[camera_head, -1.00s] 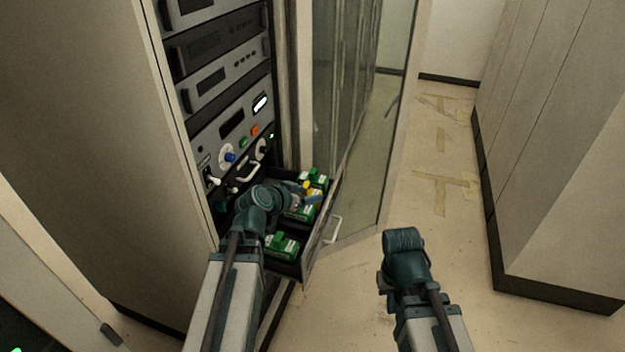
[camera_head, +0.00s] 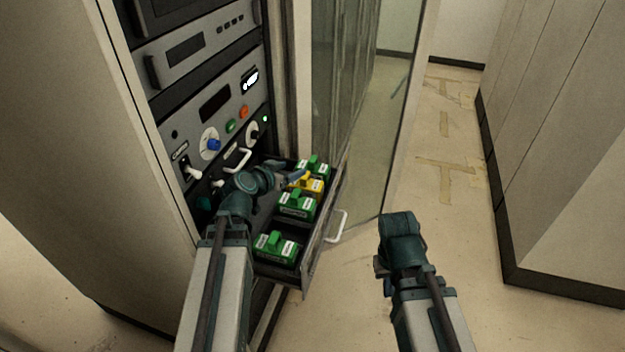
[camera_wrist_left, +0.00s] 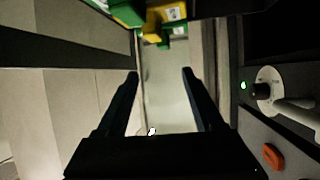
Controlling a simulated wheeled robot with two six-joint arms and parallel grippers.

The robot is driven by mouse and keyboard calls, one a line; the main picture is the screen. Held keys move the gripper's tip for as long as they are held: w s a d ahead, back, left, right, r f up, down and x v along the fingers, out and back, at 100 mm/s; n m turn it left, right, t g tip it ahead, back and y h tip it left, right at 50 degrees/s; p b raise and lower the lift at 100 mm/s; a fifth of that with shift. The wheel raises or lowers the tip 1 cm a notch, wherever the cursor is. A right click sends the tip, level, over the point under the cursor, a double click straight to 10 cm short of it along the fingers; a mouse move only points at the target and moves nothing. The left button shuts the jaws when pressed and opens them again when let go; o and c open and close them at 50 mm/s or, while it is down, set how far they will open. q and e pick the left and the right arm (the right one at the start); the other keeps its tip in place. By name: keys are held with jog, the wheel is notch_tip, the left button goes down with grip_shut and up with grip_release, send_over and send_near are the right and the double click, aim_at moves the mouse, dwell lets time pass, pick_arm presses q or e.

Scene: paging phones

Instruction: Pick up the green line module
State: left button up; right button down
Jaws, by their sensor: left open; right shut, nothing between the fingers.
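Three green modules with white labels sit in the open drawer: a near one (camera_head: 275,247), a middle one (camera_head: 297,207) and a far one (camera_head: 313,167). The label text is too small to tell which is the line module. A yellow module (camera_head: 310,186) sits between the middle and far ones. My left gripper (camera_head: 298,179) is open and empty over the drawer's far part, close to the yellow module. In the left wrist view, green modules (camera_wrist_left: 126,12) and the yellow one lie at the top edge, beyond the fingertips (camera_wrist_left: 160,74). My right gripper (camera_head: 381,266) is shut and empty, mostly hidden by its wrist.
The drawer (camera_head: 322,232) has a white handle (camera_head: 337,226). The rack panel (camera_head: 215,120) with knobs, switches and a white handle stands left of the drawer. An open glass door (camera_head: 365,130) stands behind it. The floor (camera_head: 445,190) to the right is clear.

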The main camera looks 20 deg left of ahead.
pick_arm(q)
jog(key=shift+w+f, duration=0.1)
jog(key=shift+f, duration=0.35)
pick_arm(e)
jog(key=shift+w+f, duration=0.1)
jog(key=shift+f, duration=0.35)
pick_arm(q)
jog(key=shift+w, duration=0.15)
pick_arm(e)
jog(key=shift+f, duration=0.1)
pick_arm(q)
jog(key=b, duration=0.4)
send_near(311, 160)
jog(key=w+f, duration=0.1)
jog(key=w+d+f, duration=0.1)
jog(key=shift+w+d+f, duration=0.1)
jog(key=shift+w, duration=0.4)
pick_arm(e)
notch_tip(311, 160, down, 4)
jog(key=shift+r, duration=0.25)
pick_arm(q)
jog(key=b+x, duration=0.1)
jog(key=x, duration=0.4)
jog(key=shift+w+a+b, duration=0.2)
jog(key=shift+w+b, duration=0.1)
jog(key=shift+b, duration=0.1)
jog(key=shift+s+r, duration=0.1)
jog(key=shift+r, duration=0.2)
pick_arm(e)
jog(key=shift+f, duration=0.85)
